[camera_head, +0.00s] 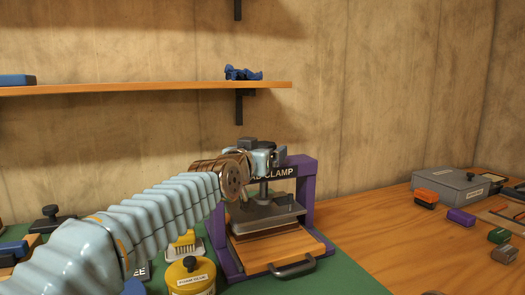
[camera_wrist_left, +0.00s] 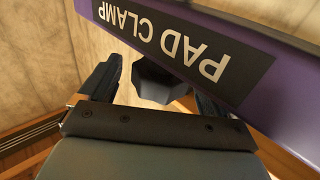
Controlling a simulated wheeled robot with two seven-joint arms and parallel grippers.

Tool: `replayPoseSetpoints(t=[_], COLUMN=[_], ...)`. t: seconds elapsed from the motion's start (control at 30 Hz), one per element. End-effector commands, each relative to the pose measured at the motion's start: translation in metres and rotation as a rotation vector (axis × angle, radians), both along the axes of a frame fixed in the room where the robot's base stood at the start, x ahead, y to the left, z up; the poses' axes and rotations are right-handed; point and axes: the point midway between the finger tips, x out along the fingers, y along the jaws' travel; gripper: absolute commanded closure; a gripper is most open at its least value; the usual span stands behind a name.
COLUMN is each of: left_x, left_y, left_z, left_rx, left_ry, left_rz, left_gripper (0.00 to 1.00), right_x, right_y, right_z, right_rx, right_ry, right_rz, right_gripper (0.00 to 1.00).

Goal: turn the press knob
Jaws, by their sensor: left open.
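The press is a purple frame (camera_head: 307,190) labelled PAD CLAMP, standing on the bench in the head view. Its purple crossbar (camera_wrist_left: 225,45) also crosses the upper right of the left wrist view. The press knob (camera_wrist_left: 158,82) is a dark faceted knob beside the crossbar in that view. My left gripper (camera_head: 263,157) is at the top of the press, and its wrist hides part of the label. In the left wrist view its two dark fingers are apart, with the knob between them. I cannot tell whether they touch it. My right gripper is not in view.
Under the crossbar are a grey plate (camera_head: 265,215) and a wooden board with a black handle (camera_head: 292,267). A yellow tin (camera_head: 190,278) and yellow brush (camera_head: 184,244) stand left of the press. A grey box (camera_head: 450,187) and small blocks lie right. A wooden shelf (camera_head: 150,87) hangs above.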

Motion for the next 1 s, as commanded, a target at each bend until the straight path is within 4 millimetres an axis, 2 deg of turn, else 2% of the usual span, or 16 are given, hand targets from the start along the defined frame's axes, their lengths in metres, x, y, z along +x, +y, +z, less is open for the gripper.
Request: replayPoseSetpoints(t=[0.03, 0.3, 0.4, 0.77, 1.0], left_x=[0.0000, 0.0000, 0.0000, -0.0013, -0.0018], left_y=[0.0000, -0.0002, -0.0003, -0.0038, -0.0062], left_z=[-0.0002, -0.0002, -0.0002, 0.0002, -0.0002], left_rx=[0.000, 0.000, 0.000, 0.004, 0.008], left_ry=[0.000, 0.001, 0.001, 0.000, 0.000], left_rz=[0.000, 0.000, -0.001, 0.031, 0.120], left_gripper=[0.09, 0.51, 0.63, 0.63, 0.63], right_x=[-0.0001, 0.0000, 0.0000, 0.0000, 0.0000], right_y=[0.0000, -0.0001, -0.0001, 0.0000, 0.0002], right_z=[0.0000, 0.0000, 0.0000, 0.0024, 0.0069], right_rx=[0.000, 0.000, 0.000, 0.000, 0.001], right_ry=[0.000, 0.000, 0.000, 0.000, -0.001], right_rz=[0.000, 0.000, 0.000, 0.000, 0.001], right_gripper=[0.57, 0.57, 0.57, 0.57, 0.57])
